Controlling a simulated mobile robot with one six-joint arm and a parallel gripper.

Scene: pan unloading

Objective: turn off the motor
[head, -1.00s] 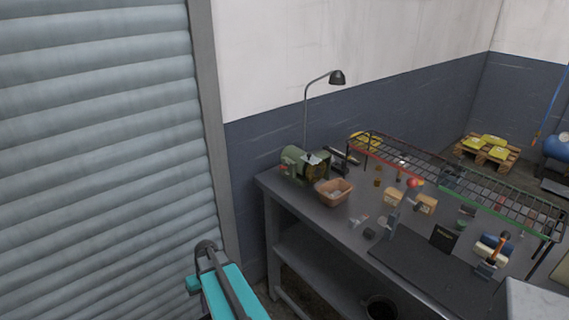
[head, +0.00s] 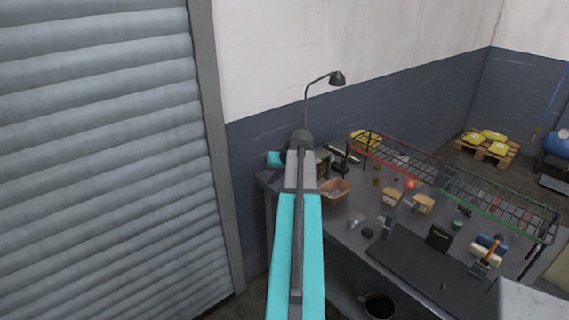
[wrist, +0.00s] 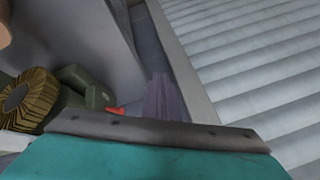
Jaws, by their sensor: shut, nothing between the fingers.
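The motor is a green bench machine with a round brass-coloured brush wheel (wrist: 22,96) and a green housing (wrist: 80,84), at the left of the wrist view. A red switch-like part (wrist: 116,111) sticks out of the housing's right side. In the head view my arm covers most of the motor (head: 324,160); only a green bit shows.
The motor stands at the left end of a grey workbench (head: 349,232). A brown bin (head: 335,192), a lamp (head: 337,78) and a wire rack (head: 480,190) are near it. A rolling shutter (head: 100,150) is on the left.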

